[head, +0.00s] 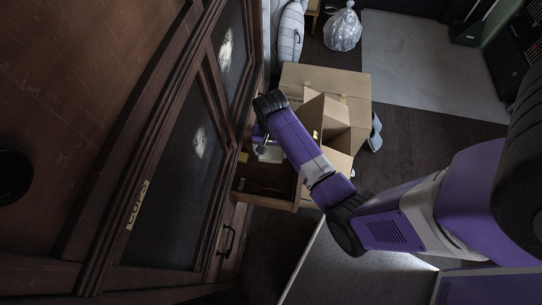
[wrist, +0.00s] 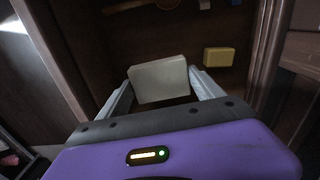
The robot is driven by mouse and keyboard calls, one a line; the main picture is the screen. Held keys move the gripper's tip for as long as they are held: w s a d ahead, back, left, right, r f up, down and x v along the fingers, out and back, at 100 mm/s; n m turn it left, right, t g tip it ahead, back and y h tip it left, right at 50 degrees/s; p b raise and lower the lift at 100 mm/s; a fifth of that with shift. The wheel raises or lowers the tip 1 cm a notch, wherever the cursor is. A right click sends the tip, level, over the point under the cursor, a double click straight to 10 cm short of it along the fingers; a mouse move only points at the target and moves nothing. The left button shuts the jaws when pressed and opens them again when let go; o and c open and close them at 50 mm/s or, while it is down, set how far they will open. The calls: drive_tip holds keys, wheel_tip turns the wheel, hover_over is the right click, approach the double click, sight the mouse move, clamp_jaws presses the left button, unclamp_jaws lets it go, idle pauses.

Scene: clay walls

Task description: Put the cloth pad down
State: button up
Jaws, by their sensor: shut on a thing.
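The cloth pad (wrist: 160,80) is a pale grey-white block between the two fingers of my gripper (wrist: 162,88) in the wrist view. My gripper is shut on it. In the head view the pad (head: 271,154) shows as a small pale patch beside my gripper (head: 262,143), partly covered by my arm. Pad and gripper are over an open wooden drawer (head: 268,190) of the dark cabinet. The wrist view shows the dark drawer floor beyond the pad; I cannot tell the height of the pad above it.
A yellow block (wrist: 218,57) lies in the drawer, right of the pad. A brown curved thing (wrist: 130,5) lies at the top. The dark cabinet (head: 160,170) with glass doors fills the left. Open cardboard boxes (head: 335,90) stand close behind the drawer.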

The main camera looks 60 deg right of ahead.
sight(271, 158)
drive_tip(key=shift+f, duration=2.35)
drive_tip(key=shift+f, duration=0.4)
drive_tip(key=o, duration=1.3)
wheel_tip(271, 158, up, 8)
drive_tip(key=shift+w+r, duration=0.1)
drive_tip(key=shift+w, duration=0.05)
